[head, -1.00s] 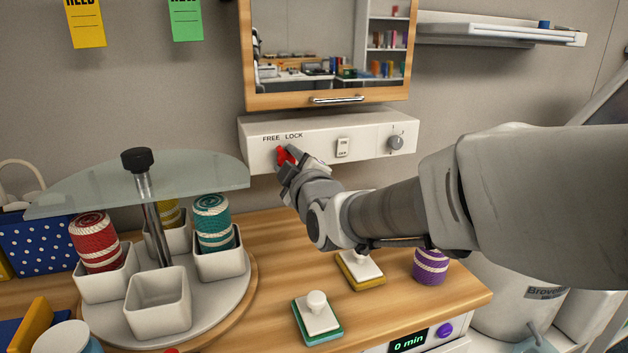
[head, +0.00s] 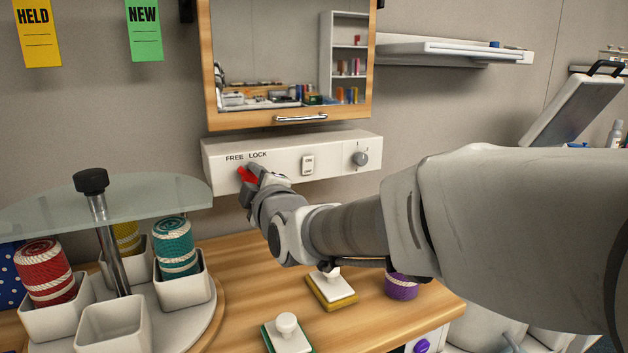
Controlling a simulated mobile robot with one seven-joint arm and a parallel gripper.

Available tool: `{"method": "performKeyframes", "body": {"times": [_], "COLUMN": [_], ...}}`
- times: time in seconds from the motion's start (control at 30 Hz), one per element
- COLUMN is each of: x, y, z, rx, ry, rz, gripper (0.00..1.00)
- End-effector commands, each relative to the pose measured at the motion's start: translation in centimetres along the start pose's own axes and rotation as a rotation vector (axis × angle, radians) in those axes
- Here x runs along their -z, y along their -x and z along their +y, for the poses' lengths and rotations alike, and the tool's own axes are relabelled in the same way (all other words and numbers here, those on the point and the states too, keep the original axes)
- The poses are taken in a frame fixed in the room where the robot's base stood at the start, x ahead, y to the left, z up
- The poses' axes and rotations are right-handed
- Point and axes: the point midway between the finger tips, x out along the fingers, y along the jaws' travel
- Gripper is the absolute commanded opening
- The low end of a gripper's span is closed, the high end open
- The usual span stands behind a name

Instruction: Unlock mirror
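The mirror (head: 265,50) in its wooden frame hangs on the wall with a metal handle on its lower edge. Below it is a white panel (head: 330,172) marked FREE and LOCK. A red lever (head: 245,173) shows under these words, leaning up and left toward the FREE side. My gripper (head: 252,184) is at the lever, its fingers against or very close to it. The fingers partly hide the lever's lower part, and whether they are closed on it is unclear.
The panel also has a white switch (head: 308,165) and a grey knob (head: 361,159). A carousel with a glass top (head: 125,203) stands at left. Stamps, including one with a yellow base (head: 333,290), and a purple spool (head: 401,287) are on the wooden counter under my arm.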

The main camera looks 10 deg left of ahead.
Motion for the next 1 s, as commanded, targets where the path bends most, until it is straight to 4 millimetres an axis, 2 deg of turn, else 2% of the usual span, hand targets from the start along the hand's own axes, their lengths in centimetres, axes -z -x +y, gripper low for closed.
{"method": "performKeyframes", "body": {"times": [0.03, 0.13, 0.43, 0.57, 0.67, 1.0], "x": [0.0, 0.0, 0.0, 0.0, 0.0, 0.1], "y": [0.0, 0.0, 0.1, 0.8, 2.1, 8.2], "z": [0.1, 0.0, 0.0, 0.1, 0.2, 0.2], "rx": [-0.001, 0.0, 0.001, -0.001, -0.002, -0.001], "ry": [0.0, -0.001, -0.001, 0.0, 0.0, 0.001], "rz": [0.0, 0.0, -0.001, 0.0, -0.001, 0.0], "gripper": [0.54, 0.71, 0.71, 0.71, 0.71, 0.71]}}
